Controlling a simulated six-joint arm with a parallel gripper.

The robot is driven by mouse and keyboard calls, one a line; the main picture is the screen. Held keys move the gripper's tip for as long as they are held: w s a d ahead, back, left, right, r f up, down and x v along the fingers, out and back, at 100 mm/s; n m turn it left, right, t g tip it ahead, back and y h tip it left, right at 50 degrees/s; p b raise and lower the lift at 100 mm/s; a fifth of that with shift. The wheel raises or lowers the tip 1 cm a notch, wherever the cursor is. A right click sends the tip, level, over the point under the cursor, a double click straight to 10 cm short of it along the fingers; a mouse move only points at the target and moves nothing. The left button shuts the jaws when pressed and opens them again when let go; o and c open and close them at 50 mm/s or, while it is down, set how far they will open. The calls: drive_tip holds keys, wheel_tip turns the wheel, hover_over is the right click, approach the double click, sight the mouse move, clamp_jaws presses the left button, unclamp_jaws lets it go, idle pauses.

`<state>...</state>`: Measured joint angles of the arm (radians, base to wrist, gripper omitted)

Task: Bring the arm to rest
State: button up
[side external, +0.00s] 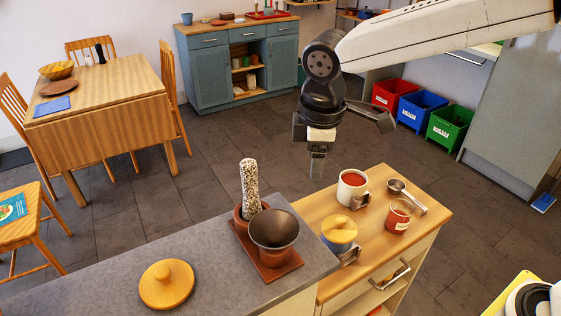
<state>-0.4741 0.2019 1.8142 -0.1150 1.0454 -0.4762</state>
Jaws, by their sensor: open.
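My gripper (318,160) hangs from my arm right of the picture's middle, pointing down, open and empty. It appears above and behind the wooden-topped cabinet (425,228), apart from everything on it. The white mug with red contents (352,187) stands nearest to it, below and to the right. My arm reaches in from the upper right. The gap between the fingers is hard to make out from this side.

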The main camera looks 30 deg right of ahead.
drive_tip(key=s+d+f+m, duration=0.5)
drive_tip(key=d+f, duration=0.1)
drive_tip(key=d, duration=0.3)
drive_tip(key=s+d+f+m+t, duration=0.1)
drive_tip(key=s+d+f+m, duration=0.4)
drive_tip(key=d, duration=0.4)
wheel_tip(320, 180, down, 2)
drive_tip(key=shift+s+f+m+y, duration=0.2)
drive_tip(key=shift+s+m+y, duration=0.15)
drive_tip(key=shift+m, duration=0.45)
